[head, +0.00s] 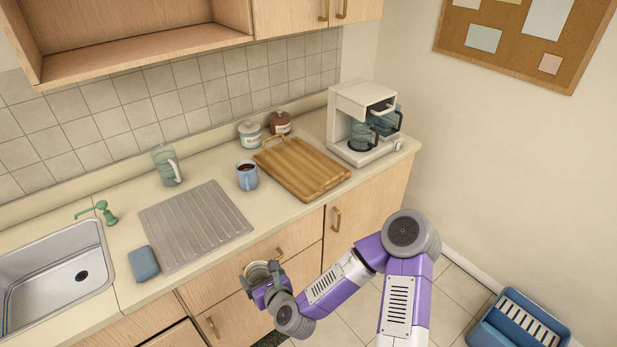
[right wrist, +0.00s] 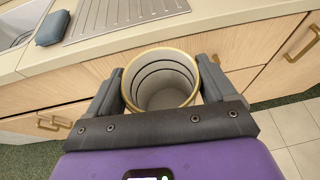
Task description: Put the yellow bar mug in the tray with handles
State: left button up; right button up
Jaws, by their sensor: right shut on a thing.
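My right gripper (head: 264,283) is shut on a mug with a yellow rim (head: 258,269), in front of the drawers and below the counter's front edge. In the right wrist view the mug (right wrist: 163,80) sits between the two fingers, its open mouth toward the camera, and it looks empty. The wooden tray with handles (head: 300,168) lies on the counter, up and to the right of the gripper. An arched handle shows at its far left end. No object stands on it. My left gripper is not in view.
A blue mug with dark drink (head: 247,175) stands just left of the tray, two lidded jars (head: 250,133) behind it, and a coffee maker (head: 365,120) to its right. A ribbed drainboard (head: 195,225), sponge (head: 143,263), glass pitcher (head: 166,166) and sink (head: 60,275) are farther left.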

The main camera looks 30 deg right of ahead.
aim_at(303, 168)
jog(key=k, duration=0.2)
jog(key=z, duration=2.7)
jog(key=i, duration=1.7)
jog(key=u, duration=3.3)
